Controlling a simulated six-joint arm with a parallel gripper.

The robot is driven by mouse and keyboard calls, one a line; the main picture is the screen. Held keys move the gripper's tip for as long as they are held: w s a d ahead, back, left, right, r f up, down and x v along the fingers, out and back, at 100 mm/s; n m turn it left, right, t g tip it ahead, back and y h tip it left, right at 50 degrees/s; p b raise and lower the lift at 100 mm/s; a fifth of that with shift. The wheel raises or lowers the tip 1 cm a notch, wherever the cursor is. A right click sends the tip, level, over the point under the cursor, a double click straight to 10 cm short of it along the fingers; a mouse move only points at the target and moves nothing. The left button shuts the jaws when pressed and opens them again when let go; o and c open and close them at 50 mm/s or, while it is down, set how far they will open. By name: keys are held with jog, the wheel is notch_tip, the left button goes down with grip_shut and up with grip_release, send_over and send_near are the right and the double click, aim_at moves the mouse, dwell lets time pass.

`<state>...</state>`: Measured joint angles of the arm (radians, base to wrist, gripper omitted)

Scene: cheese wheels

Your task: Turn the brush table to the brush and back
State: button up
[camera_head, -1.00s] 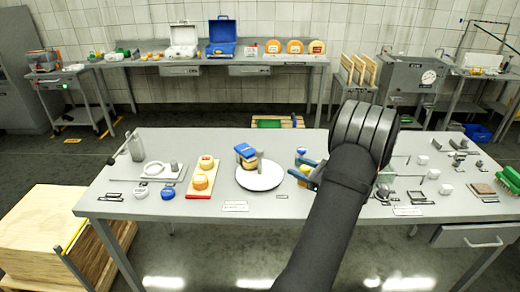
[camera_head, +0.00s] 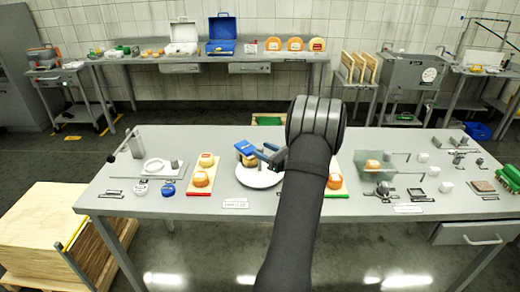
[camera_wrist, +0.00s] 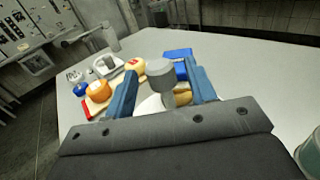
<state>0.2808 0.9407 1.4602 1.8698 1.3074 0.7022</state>
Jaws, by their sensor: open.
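The white round brush table (camera_head: 258,181) stands near the middle of the bench. An orange cheese wheel (camera_head: 249,161) sits on it under a blue brush block (camera_head: 243,148); the block also shows in the wrist view (camera_wrist: 177,54). A grey round-topped post (camera_wrist: 161,73) rises at the table and appears between my blue fingers in the wrist view. My gripper (camera_head: 268,153) is open over the right part of the brush table. Contact between the fingers and post cannot be told. My arm hides some of the table's right side.
Left of it is a red-edged board (camera_head: 196,189) with two cheeses. To the right are a green-edged board (camera_head: 337,191) with a cheese and a greenish see-through tray (camera_head: 388,180). The bench front is mostly clear.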

jog(key=shift+x, duration=1.1)
grip_shut()
jog(key=shift+s+m+t+h, duration=0.1)
jog(key=shift+m+t+h, duration=0.5)
jog(key=shift+t, duration=0.1)
jog(key=shift+m+t+h, duration=1.1)
jog(key=shift+m+h, duration=0.1)
jog(key=shift+h, duration=0.3)
jog(key=shift+m+t+h, duration=1.1)
jog(key=shift+m+h, duration=0.4)
jog(key=shift+h, duration=0.6)
jog(key=shift+m+h, duration=0.5)
jog(key=shift+h, duration=0.3)
